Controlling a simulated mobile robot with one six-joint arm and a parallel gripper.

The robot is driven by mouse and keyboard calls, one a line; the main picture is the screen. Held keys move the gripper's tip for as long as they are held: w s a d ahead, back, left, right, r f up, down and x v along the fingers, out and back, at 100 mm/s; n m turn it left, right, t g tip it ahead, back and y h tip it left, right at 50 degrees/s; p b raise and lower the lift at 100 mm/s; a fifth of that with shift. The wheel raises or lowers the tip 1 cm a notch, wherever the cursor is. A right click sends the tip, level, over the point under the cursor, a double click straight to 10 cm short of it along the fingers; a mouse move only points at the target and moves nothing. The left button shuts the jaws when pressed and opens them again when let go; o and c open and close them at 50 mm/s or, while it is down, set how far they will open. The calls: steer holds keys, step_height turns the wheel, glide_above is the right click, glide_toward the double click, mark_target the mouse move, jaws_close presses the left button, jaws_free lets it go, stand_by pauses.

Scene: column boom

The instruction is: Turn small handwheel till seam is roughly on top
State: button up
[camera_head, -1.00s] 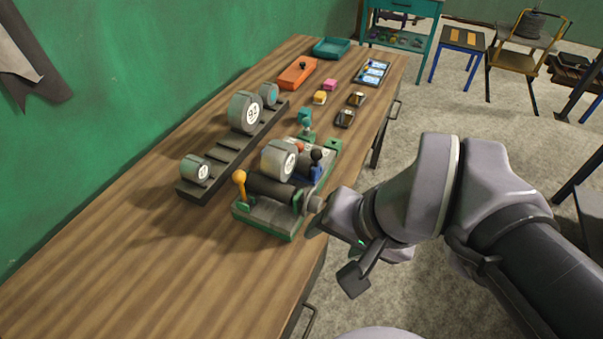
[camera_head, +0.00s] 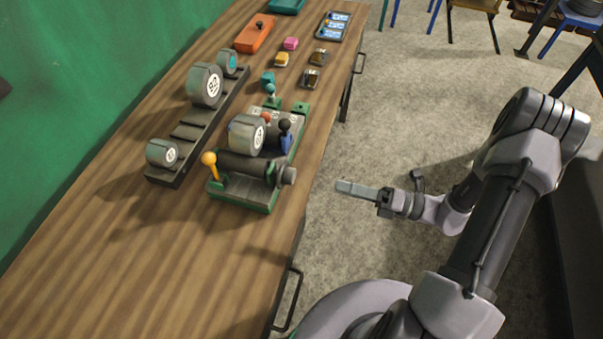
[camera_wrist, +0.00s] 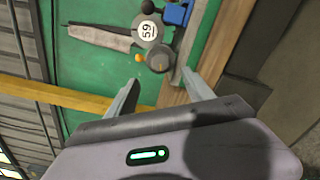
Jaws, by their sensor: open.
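The small handwheel (camera_head: 288,175) is a dark grey round knob on the right end of the green-based fixture (camera_head: 262,205). I cannot make out the seam clearly. My gripper (camera_head: 345,187) is off the table's right edge, right of the handwheel and apart from it. In the wrist view its open fingers (camera_wrist: 160,76) flank the handwheel's direction, empty.
A yellow-knobbed lever (camera_head: 210,162) stands left on the fixture, and a blue lever (camera_head: 285,135) behind the handwheel. A dark rack (camera_head: 200,130) with grey drums lies to the left. A drawer handle (camera_head: 290,298) juts from the table front.

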mark_target(295, 176)
steer(key=b+x, duration=0.1)
steer(key=x, duration=1.1)
steer(key=shift+b, duration=0.35)
jaws_close()
steer(key=n, duration=0.3)
steer(key=shift+b, duration=0.35)
jaws_free()
